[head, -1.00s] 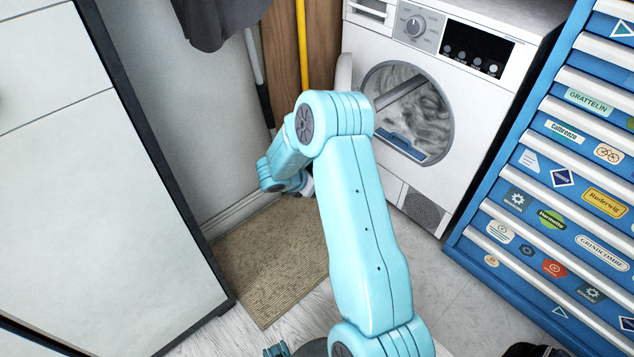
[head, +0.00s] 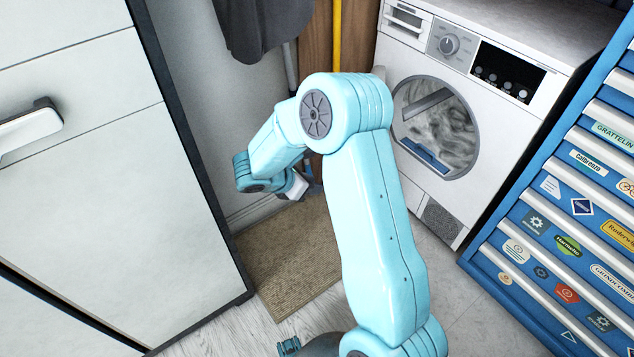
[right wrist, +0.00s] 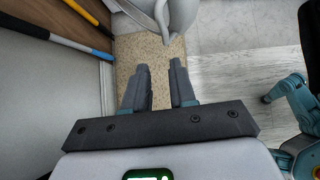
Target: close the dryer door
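The white dryer (head: 440,205) stands at the back right in the head view, its round opening (head: 437,127) uncovered. The dryer door is swung out to the left, with only a pale sliver (head: 380,76) showing beside my right arm; the rest is hidden. In the right wrist view, a pale curved piece (right wrist: 182,14) with a hook-like end, probably part of the door, lies just beyond my fingertips. My right gripper (right wrist: 159,76) is open, with nothing between its fingers. In the head view its wrist is left of the dryer, its fingers unclear. My left gripper is not in view.
A white cabinet (head: 90,190) stands at the left, a blue stickered toolchest (head: 560,235) at the right. Behind my arm are a hanging dark cloth (head: 262,25) and a yellow pole (head: 337,35). A beige mat (head: 290,255) covers the floor below.

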